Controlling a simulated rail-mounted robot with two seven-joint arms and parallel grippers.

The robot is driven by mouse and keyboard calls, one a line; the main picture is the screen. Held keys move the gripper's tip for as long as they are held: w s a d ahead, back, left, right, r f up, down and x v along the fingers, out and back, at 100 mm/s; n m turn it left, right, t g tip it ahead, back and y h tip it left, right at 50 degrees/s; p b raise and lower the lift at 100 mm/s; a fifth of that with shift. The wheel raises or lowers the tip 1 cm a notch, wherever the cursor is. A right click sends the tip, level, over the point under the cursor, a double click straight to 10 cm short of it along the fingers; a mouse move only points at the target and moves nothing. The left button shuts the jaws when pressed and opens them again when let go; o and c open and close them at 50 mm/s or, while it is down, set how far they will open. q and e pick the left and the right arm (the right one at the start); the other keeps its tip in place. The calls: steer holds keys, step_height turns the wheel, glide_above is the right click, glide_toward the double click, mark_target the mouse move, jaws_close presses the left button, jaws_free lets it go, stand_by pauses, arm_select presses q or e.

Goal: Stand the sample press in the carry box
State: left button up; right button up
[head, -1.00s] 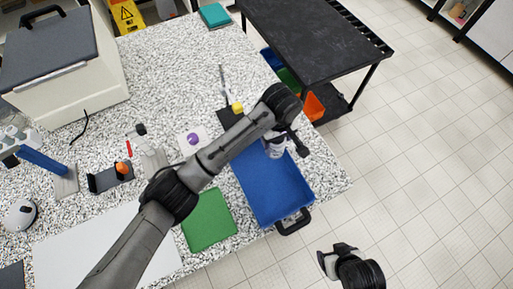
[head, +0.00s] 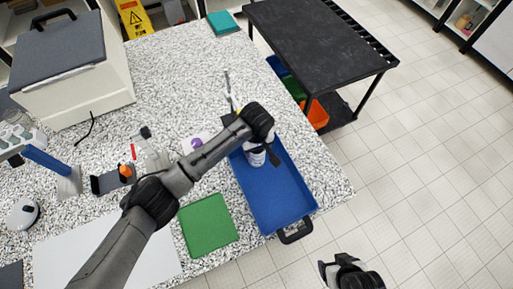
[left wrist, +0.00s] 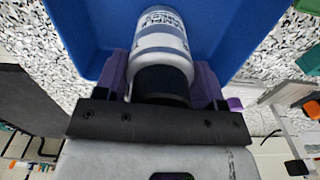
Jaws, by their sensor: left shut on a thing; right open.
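My left gripper (head: 266,140) is shut on a white cylinder (head: 257,158) with grey bands and a dark end, over the upper end of the blue carry box (head: 282,205). In the left wrist view the purple fingers flank the white cylinder (left wrist: 160,42) near its dark end, with the blue box (left wrist: 225,30) behind. I cannot tell whether its base touches the box floor, or whether it is the sample press. The lower part of the box is empty. My right gripper (head: 335,266) is open and empty, off the worktop at the bottom right.
A green mat (head: 208,224) lies left of the box. A device with an orange knob (head: 125,172) and a thin upright rod (head: 229,88) stand on the speckled worktop. A large lidded machine (head: 75,80) is at upper left, and a black cart (head: 318,45) at the back.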

arm_select(q)
steer(key=shift+f, duration=0.25)
steer(key=shift+f, duration=0.1)
steer(key=o, duration=1.2)
steer(key=shift+o, duration=0.2)
step_height(320, 180, up, 12)
steer(key=shift+r+p, duration=0.1)
steer(key=shift+p, duration=0.3)
